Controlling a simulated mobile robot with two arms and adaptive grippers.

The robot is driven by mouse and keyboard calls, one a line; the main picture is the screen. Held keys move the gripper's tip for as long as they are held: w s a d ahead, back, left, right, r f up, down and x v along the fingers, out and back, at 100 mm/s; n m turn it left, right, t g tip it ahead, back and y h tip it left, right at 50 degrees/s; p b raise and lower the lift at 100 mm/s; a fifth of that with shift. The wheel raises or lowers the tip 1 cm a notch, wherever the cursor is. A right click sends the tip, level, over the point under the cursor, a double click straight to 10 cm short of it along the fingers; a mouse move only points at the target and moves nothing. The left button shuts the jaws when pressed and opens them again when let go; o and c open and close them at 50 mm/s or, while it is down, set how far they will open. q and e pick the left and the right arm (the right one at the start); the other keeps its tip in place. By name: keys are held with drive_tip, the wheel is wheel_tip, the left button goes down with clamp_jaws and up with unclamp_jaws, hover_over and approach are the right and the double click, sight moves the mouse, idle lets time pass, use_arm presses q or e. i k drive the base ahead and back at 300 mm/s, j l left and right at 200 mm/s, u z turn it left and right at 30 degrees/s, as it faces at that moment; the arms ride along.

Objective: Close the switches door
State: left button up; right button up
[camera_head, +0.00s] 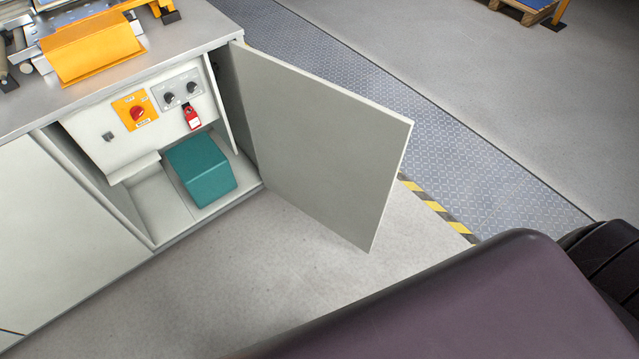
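The switches door (310,145) is a flat light-grey panel, hinged at the right side of the cabinet opening. It stands wide open, swung out over the floor toward the right. Inside the open cabinet is the switch panel (112,142), with a red rotary switch on an orange plate (137,113), two dark knobs (180,93) and a red tag or padlock (191,117). A teal box (202,168) sits on the cabinet floor. Neither of my grippers is in view. A large dark purple arm link of mine fills the lower right.
A closed grey cabinet panel (60,235) lies left of the opening. The metal worktop (190,30) carries an orange machine part (92,48). Grey floor (255,255) is clear before the cabinet. Yellow-black striped tape (435,206) borders a patterned metal walkway (440,150).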

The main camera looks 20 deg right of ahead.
sight(333, 153)
drive_tip(key=k+u, duration=0.15)
drive_tip(key=u, duration=0.25)
drive_tip(key=k+u, duration=0.2)
drive_tip(key=u, duration=0.25)
drive_tip(key=k+j+u, duration=0.1)
drive_tip(key=u, duration=0.3)
drive_tip(key=l+u, duration=0.1)
drive_tip(key=l, duration=0.7)
drive_tip(key=k+l+u, duration=0.1)
drive_tip(key=l, duration=0.75)
drive_tip(key=k+l+u, duration=0.1)
drive_tip(key=l, duration=1.35)
drive_tip(key=k+l, duration=0.15)
drive_tip(key=l, duration=1.15)
drive_tip(key=k, duration=0.05)
